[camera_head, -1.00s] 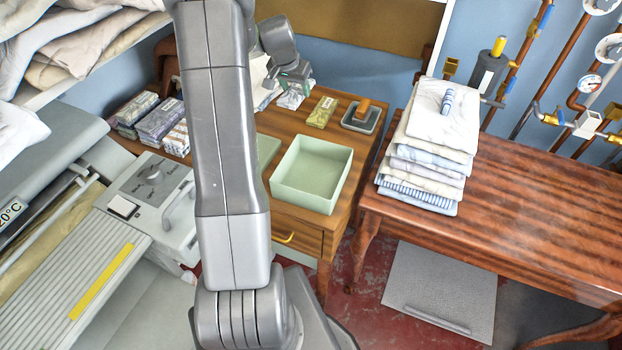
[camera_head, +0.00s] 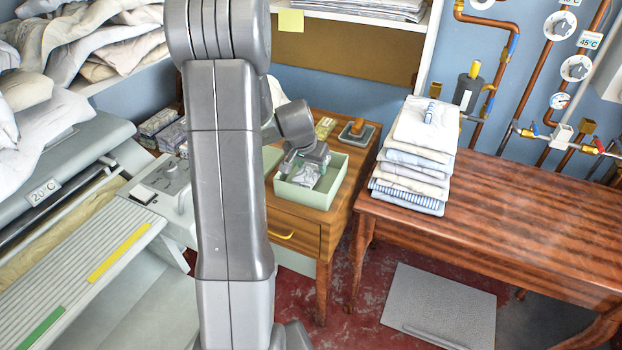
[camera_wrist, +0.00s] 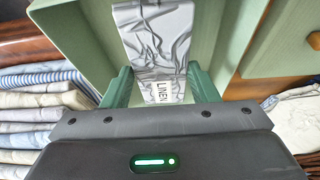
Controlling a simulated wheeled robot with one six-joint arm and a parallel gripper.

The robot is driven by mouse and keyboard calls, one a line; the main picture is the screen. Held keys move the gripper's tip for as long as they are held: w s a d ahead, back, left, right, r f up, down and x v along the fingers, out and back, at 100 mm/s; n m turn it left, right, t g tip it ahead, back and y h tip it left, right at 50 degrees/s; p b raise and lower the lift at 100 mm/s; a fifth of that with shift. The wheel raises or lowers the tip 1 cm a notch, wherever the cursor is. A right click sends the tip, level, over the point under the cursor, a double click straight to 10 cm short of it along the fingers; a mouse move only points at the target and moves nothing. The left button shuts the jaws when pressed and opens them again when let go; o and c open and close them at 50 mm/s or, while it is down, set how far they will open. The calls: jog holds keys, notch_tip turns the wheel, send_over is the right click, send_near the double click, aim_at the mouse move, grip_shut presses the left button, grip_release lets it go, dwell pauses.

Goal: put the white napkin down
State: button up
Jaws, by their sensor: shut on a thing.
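The white napkin (camera_wrist: 157,35) looks crumpled and greyish-white in the wrist view and carries a tag reading LINEN. My gripper (camera_wrist: 160,80) is shut on it, one green finger on each side. In the head view my gripper (camera_head: 308,160) is over the pale green open box (camera_head: 336,183), and the napkin (camera_head: 305,175) shows below it within the box's outline. The box's wall (camera_wrist: 80,30) also shows in the wrist view. I cannot tell whether the napkin touches the box floor. My arm hides part of the scene to the left.
The box stands on a wooden drawer table (camera_head: 295,232). A stamp on a pad (camera_head: 357,132) sits behind it. A stack of folded cloths (camera_head: 415,160) stands on the right table (camera_head: 500,235), whose top is otherwise clear. The ironer (camera_head: 70,240) is at left.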

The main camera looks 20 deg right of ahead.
aim_at(309, 171)
jog(key=shift+f, duration=2.1)
jog(key=shift+f+b, duration=0.2)
jog(key=shift+b, duration=0.2)
jog(key=o, duration=0.9)
jog(key=shift+r, duration=0.1)
jog(key=shift+o, duration=0.2)
jog(key=shift+a+r+p, duration=0.1)
jog(key=shift+r+p, duration=0.2)
jog(key=shift+r, duration=0.1)
jog(key=v, duration=1.1)
jog(key=shift+s+a+r, duration=0.1)
jog(key=shift+s+r, duration=0.1)
jog(key=shift+s, duration=0.05)
